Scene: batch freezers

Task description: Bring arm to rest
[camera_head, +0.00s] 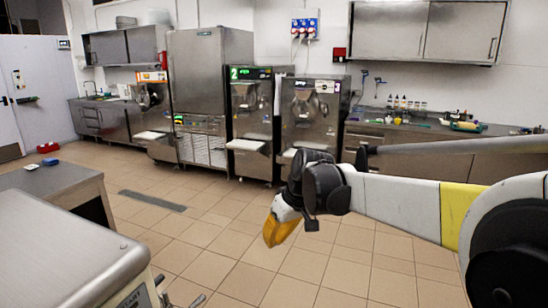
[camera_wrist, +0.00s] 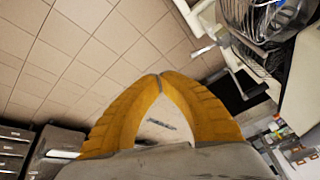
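My gripper (camera_head: 276,232) has yellow fingers and hangs at the end of my white arm, pointing down over the open tiled floor in the head view. In the wrist view the two yellow fingers of my gripper (camera_wrist: 160,77) meet at their tips, with nothing between the tips. The arm reaches in from the right edge of the head view and is stretched out across the room. No object is in contact with the gripper.
Batch freezers (camera_head: 252,120) and a steel cabinet (camera_head: 208,90) line the back wall. A steel counter (camera_head: 410,128) with bottles runs along the right. A steel-topped unit (camera_head: 70,245) stands at the near left. The tiled floor (camera_head: 225,215) between is clear, with a drain grate (camera_head: 152,200).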

